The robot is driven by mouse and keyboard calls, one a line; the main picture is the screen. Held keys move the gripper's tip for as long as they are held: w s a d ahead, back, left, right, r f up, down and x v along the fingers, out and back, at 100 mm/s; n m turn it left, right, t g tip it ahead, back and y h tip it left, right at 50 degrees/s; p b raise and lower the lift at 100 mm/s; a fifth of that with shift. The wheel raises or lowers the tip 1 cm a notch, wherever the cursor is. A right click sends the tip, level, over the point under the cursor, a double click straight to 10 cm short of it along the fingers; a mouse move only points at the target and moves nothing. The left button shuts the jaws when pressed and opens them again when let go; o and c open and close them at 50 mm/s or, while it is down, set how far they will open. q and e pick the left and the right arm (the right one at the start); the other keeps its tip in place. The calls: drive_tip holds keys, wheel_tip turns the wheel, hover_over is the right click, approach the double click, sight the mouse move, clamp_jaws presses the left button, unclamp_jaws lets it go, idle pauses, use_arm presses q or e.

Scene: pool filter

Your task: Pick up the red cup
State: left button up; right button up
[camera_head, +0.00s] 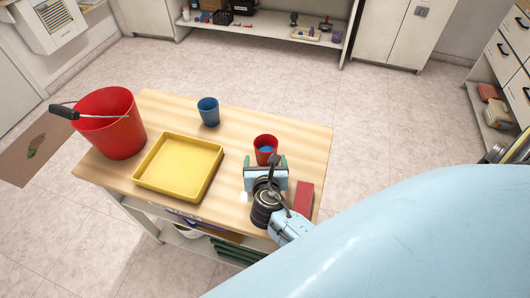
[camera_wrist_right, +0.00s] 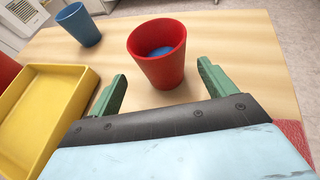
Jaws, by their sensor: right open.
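The red cup (camera_head: 265,146) stands upright on the wooden table, with something blue inside it. In the right wrist view the red cup (camera_wrist_right: 160,66) stands just beyond my fingertips, roughly between their lines. My right gripper (camera_head: 265,160) is open, with green fingers spread on the near side of the cup. In the wrist view the open right gripper (camera_wrist_right: 162,82) holds nothing. I cannot tell whether a finger touches the cup. My left gripper is not in view.
A blue cup (camera_head: 208,111) stands farther back on the table (camera_head: 300,130). A yellow tray (camera_head: 180,166) lies left of my gripper, and a red bucket (camera_head: 108,125) stands at the left end. A flat red block (camera_head: 304,196) lies right of my gripper.

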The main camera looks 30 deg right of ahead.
sight(266, 148)
drive_tip(key=shift+w+d+f, duration=0.2)
drive_tip(key=shift+w+d, duration=0.05)
drive_tip(key=shift+w, duration=0.05)
drive_tip(key=shift+w+d+f, duration=0.25)
drive_tip(key=shift+w+d, duration=0.05)
drive_tip(key=shift+w, duration=0.15)
drive_tip(key=b+x, duration=0.1)
drive_tip(key=x, duration=0.2)
drive_tip(key=shift+w+d+f, duration=0.2)
drive_tip(key=shift+f, duration=0.15)
drive_tip(key=shift+w+d, duration=0.15)
drive_tip(key=shift+w, duration=0.05)
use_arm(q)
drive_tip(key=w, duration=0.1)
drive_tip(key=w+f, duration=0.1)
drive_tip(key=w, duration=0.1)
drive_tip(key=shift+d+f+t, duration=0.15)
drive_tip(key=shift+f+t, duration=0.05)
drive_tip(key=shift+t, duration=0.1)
use_arm(e)
drive_tip(key=c, duration=1.1)
